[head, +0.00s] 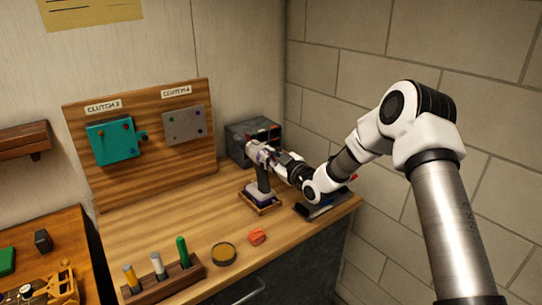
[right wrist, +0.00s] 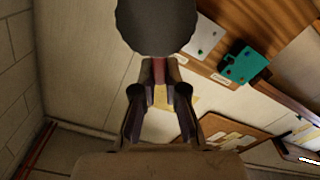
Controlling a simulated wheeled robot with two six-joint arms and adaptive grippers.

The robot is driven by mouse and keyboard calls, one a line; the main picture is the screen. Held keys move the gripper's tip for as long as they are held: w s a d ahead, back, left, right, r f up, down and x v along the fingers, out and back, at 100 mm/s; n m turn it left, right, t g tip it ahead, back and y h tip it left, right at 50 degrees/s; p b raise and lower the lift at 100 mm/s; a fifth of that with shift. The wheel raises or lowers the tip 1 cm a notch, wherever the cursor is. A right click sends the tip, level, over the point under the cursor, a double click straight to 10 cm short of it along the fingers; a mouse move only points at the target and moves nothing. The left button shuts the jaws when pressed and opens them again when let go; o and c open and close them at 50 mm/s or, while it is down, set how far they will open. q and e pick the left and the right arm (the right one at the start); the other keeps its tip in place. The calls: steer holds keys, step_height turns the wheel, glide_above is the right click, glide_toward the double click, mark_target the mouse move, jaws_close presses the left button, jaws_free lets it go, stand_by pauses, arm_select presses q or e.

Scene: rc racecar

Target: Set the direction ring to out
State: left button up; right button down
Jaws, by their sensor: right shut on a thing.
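A power driver (head: 263,180) stands upright in a small wooden holder (head: 262,208) on the workbench. Its grip is dark and its head is pale with purple marks. My right gripper (head: 276,160) reaches in from the right and is at the driver's head, covering part of it. In the right wrist view, my right gripper (right wrist: 160,75) is shut on a small reddish-brown piece (right wrist: 159,70) just below a large dark round part (right wrist: 157,25). The direction ring and its setting cannot be made out. My left gripper is not in view.
A dark drawer box (head: 252,140) stands behind the driver. A wooden board (head: 145,175) with a teal panel (head: 113,140) and a grey panel (head: 184,125) stands at the back. A rack (head: 165,281) of handled tools, a round tin (head: 223,254) and an orange block (head: 257,237) sit in front.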

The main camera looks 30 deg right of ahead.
steer(key=shift+f, duration=0.15)
steer(key=c, duration=1.4)
jaws_free()
steer(key=shift+c, duration=0.2)
steer(key=shift+o, duration=1.2)
steer(key=shift+w+f, duration=0.1)
steer(key=shift+w+d, duration=0.15)
steer(key=shift+s, duration=0.35)
steer(key=s, duration=1.1)
steer(key=shift+s+d, duration=0.15)
steer(key=shift+d, duration=0.25)
